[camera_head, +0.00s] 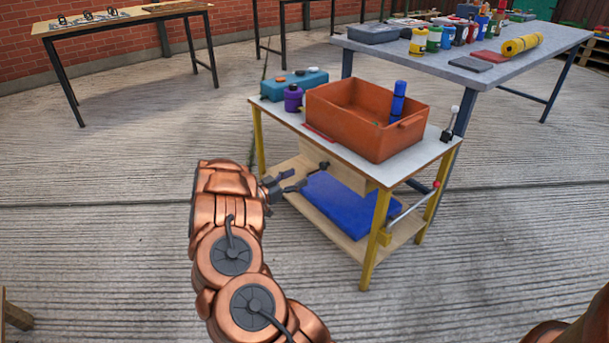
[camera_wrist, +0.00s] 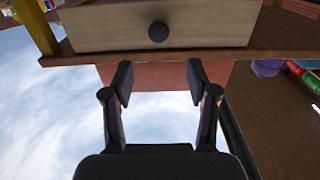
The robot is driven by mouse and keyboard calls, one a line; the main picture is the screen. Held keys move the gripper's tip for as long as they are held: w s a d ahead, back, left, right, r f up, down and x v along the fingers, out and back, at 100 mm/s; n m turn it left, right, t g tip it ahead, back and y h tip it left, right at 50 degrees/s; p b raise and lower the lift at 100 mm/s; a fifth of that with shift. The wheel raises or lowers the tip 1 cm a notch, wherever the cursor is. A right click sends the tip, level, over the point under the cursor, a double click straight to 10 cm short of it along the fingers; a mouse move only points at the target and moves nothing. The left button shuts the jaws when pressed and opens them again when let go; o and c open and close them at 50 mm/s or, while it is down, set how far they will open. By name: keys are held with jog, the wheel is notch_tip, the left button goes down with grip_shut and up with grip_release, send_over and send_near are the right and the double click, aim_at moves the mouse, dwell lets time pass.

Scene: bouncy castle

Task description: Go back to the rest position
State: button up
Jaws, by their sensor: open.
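My gripper (camera_head: 290,184) is at the left side of a small workbench with yellow legs (camera_head: 374,240), below its top. It also shows in the wrist view (camera_wrist: 160,76), with its two dark fingers apart and nothing between them. A wooden drawer (camera_wrist: 215,22) with a round dark knob (camera_wrist: 158,32) is just beyond the fingertips in that view. The drawer hangs under the bench top. In the head view my copper arm reaches up from the bottom of the picture to the bench.
On the bench top are an orange crate (camera_head: 335,115) with a blue cylinder (camera_head: 398,98), a purple pot (camera_head: 293,99) and a teal box (camera_head: 285,84). A blue slab (camera_head: 345,205) lies on the lower shelf. A grey table (camera_head: 400,50) stands behind.

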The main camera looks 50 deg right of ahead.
jog(key=shift+a, duration=0.4)
jog(key=shift+w, duration=0.1)
